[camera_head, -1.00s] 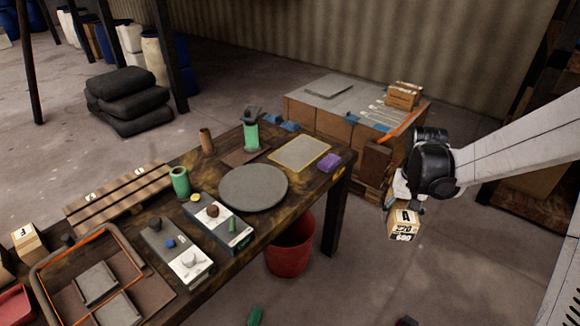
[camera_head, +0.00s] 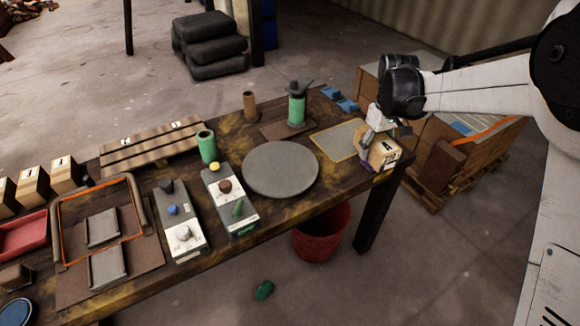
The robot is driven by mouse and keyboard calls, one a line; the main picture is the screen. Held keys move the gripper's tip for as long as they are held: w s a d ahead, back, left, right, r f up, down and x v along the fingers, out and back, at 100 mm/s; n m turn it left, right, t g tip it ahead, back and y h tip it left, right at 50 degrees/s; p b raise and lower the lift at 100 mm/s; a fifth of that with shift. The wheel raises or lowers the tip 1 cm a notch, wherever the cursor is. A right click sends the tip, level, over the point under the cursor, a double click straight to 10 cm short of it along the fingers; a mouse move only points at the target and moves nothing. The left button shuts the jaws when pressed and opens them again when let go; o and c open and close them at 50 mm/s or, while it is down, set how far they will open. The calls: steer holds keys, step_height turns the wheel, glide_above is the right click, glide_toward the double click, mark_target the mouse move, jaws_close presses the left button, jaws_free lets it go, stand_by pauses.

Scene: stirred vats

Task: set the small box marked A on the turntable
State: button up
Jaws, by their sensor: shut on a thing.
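The small box marked A (camera_head: 381,153) is a tan cardboard cube with black print. My gripper (camera_head: 379,133) is shut on it from above. It shows over the right end of the table, beside the yellow-edged mat; I cannot tell how high it is above the tabletop. The turntable (camera_head: 280,170) looks to be the round, flat grey disc in the middle of the table, left of the box. Its top is bare. The lower part of the gripper fingers is partly hidden by the box and wrist.
A yellow-edged mat (camera_head: 338,139) lies between disc and box. A red bucket (camera_head: 321,234) is below the table.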

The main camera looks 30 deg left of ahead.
steer(key=s+a+n, duration=0.4)
steer(key=s+a, duration=0.2)
steer(key=a, duration=0.5)
steer(key=s+a+r+n+b, duration=0.1)
steer(key=s+a+n, duration=0.35)
steer(key=a, duration=0.75)
steer(key=s+a+n, duration=0.2)
steer(key=s+a, duration=0.6)
steer(key=a, duration=0.3)
steer(key=b, duration=0.1)
glide_above(281, 166)
step_height(281, 166, down, 6)
steer(key=shift+a+f, duration=0.15)
steer(key=shift+f, duration=2)
steer(key=shift+b, duration=0.3)
steer(key=shift+f, duration=0.2)
steer(key=o, duration=1.3)
steer(key=shift+o, duration=0.2)
steer(key=shift+r, duration=0.15)
